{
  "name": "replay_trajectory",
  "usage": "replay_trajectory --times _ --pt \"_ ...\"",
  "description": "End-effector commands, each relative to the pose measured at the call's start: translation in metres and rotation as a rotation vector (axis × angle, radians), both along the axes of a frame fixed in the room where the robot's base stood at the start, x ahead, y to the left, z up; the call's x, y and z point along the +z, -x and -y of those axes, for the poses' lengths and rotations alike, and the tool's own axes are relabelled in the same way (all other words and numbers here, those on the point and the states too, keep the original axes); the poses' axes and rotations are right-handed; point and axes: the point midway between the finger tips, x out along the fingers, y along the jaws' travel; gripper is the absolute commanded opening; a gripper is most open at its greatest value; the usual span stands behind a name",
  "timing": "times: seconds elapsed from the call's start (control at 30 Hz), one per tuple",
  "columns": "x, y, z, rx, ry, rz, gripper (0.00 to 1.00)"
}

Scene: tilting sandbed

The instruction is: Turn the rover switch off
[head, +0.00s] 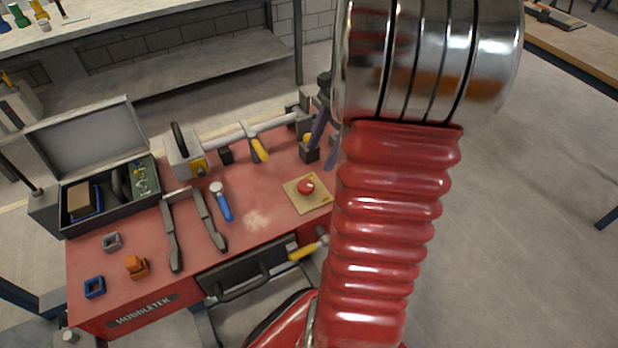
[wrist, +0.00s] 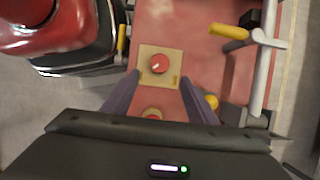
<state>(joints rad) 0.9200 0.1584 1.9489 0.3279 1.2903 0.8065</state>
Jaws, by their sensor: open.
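The switch is a round red knob (head: 306,186) on a square tan plate (head: 318,200), on the right part of the red bench top. The knob also shows in the wrist view (wrist: 159,64), with a small pale slanted mark on its top. My gripper (head: 324,140) is partly hidden by my own arm in the head view. In the wrist view my gripper (wrist: 160,74) has its two purple fingers spread, with nothing between them. The fingertips lie to either side of the plate's lower part, and the knob is slightly beyond them. Their height above the plate is unclear.
A grey pipe (head: 226,134) with a yellow-handled valve (head: 258,148) runs along the bench's back. A blue-handled tool (head: 222,204), dark tongs (head: 172,235), an orange block (head: 137,266) and an open case (head: 108,208) lie left. Bare bench surrounds the plate's left side.

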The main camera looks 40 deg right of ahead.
Motion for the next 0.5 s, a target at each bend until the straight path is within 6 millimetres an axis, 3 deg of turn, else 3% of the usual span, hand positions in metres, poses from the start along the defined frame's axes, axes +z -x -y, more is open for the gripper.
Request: replay_trajectory --times 0.5 --pt "-0.073 -0.009 -0.030 0.004 0.000 -0.002 0.53"
